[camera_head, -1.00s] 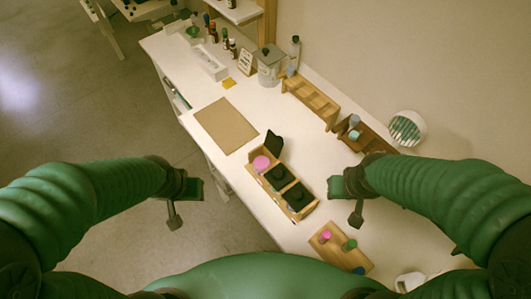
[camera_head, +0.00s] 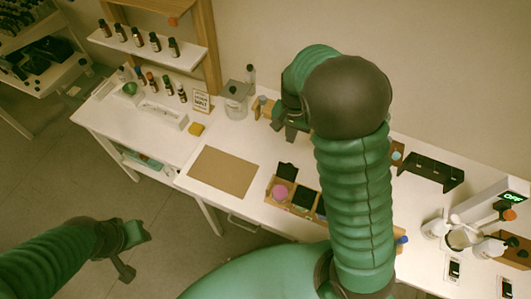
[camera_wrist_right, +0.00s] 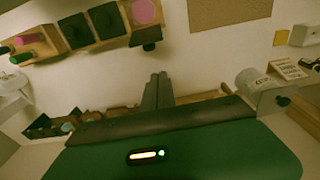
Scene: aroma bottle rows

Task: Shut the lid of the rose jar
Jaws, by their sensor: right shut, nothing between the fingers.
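The jar with the pink inside (camera_head: 281,192), which I take to be the rose jar, sits at the left end of a wooden tray. Its dark lid (camera_head: 287,171) stands open on the far side. In the right wrist view the pink inside (camera_wrist_right: 145,11) and the raised lid (camera_wrist_right: 147,38) show near the top. Two black-lidded jars sit beside it, partly behind my right arm in the head view. My right gripper (camera_head: 289,131) is shut and empty, beyond the lid and above the table. My left gripper (camera_head: 135,236) hangs off the table at lower left; its jaws are unclear.
A brown mat (camera_head: 223,172) lies left of the tray. A metal canister (camera_head: 235,102) stands at the back, beside a small sign (camera_head: 201,101). A black rack (camera_head: 431,170) is at right. The table between mat and tray is clear.

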